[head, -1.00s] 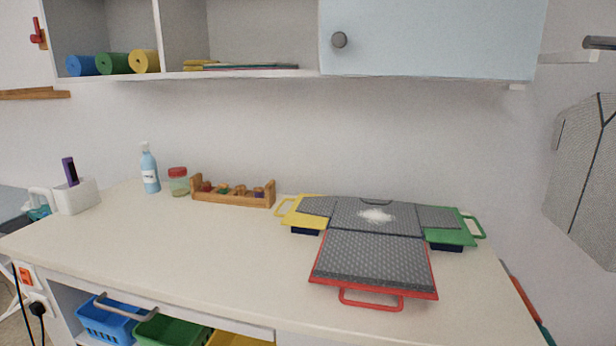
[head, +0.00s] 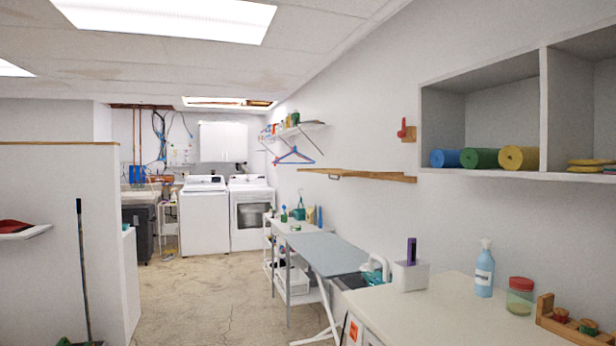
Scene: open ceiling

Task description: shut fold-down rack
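What looks like the fold-down rack (head: 365,175) is a thin wooden frame on the right-hand wall, left of the open cubby shelf. I see it almost edge-on, as a narrow, roughly level strip that appears to stand out from the wall. A small handle or catch shows under its left part. A red hook on a wooden block (head: 406,130) is fixed to the wall above its right end. My gripper is not in view.
A grey-blue ironing board (head: 327,254) with an iron (head: 374,270) stands below the rack. The white counter (head: 440,305) holds a pen holder, spray bottle and jar. A half wall (head: 65,240) with a broom is at left. Open floor (head: 190,300) leads to the washers.

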